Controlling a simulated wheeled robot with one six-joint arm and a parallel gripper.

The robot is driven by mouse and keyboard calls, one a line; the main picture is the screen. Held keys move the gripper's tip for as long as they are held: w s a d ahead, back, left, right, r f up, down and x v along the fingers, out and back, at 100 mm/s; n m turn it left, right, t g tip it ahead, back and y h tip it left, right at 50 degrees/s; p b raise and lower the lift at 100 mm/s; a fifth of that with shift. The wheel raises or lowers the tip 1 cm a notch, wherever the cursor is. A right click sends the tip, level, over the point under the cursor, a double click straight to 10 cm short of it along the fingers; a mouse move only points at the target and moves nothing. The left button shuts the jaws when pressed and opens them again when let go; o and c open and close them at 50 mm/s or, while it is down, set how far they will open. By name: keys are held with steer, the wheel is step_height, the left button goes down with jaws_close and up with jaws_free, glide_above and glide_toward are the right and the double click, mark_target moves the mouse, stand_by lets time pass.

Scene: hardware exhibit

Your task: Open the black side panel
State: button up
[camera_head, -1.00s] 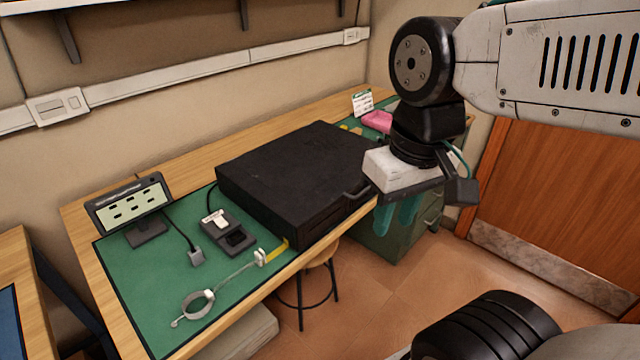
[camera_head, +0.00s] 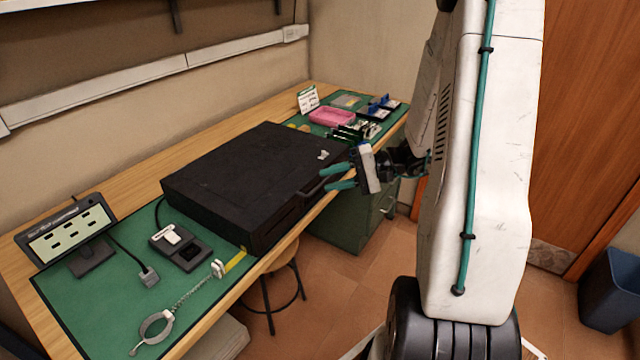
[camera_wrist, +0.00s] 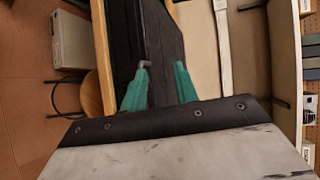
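The black case (camera_head: 235,180) lies flat on the workbench, its broad black panel facing up. A handle (camera_head: 312,189) sits on its near face toward the right end. In the head view my gripper (camera_head: 325,180) reaches in from the right, its teal fingers apart and close to the handle. The wrist view shows the two fingers (camera_wrist: 161,68) spread, with the black case (camera_wrist: 165,40) beyond them. A small grey piece, perhaps the handle, shows at the left fingertip. I cannot tell whether the fingers touch the handle. The panel looks closed.
A green mat (camera_head: 100,300) holds a small display (camera_head: 68,232), a black device (camera_head: 180,247) and a wrist strap (camera_head: 157,328). A pink tray (camera_head: 331,116) and small parts are at the back right. A stool (camera_head: 275,270) and green cabinet (camera_head: 350,225) stand below.

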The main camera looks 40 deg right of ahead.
mark_target(321, 184)
steer(key=d+f+m+t+h, duration=0.1)
steer(key=d+f+m+t, duration=0.1)
steer(key=d+f+t, duration=0.3)
steer(key=shift+g, duration=0.9)
steer(key=x, duration=0.7)
steer(key=shift+w+d+r, duration=0.2)
steer(key=shift+w, duration=0.3)
jaws_close()
